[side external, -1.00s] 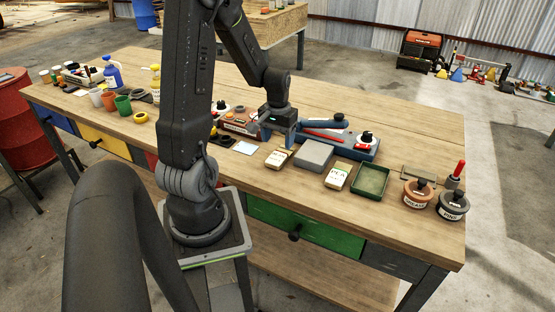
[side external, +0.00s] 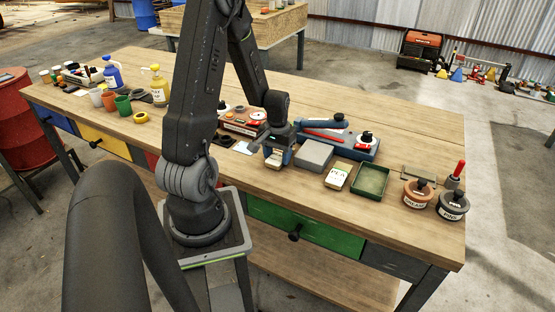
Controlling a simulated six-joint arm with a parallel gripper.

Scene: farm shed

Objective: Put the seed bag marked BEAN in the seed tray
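A small pale seed bag (side external: 274,163) lies on the bench, mostly hidden by my gripper; its label cannot be read. My gripper (side external: 279,154) is down at this bag, pointing downward with its fingers at the bag's top and sides. Whether the fingers press on the bag cannot be made out. A second pale seed bag (side external: 337,177) with green print lies further right, its word too small to read surely. The seed tray (side external: 371,181), green, shallow and empty, is just right of the second bag.
A grey block (side external: 314,155) sits between the two bags, close to my gripper. Behind it is a blue tray (side external: 361,150) holding tools. Two labelled round pots (side external: 416,195) (side external: 452,206) stand right of the seed tray. The bench's front edge is clear.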

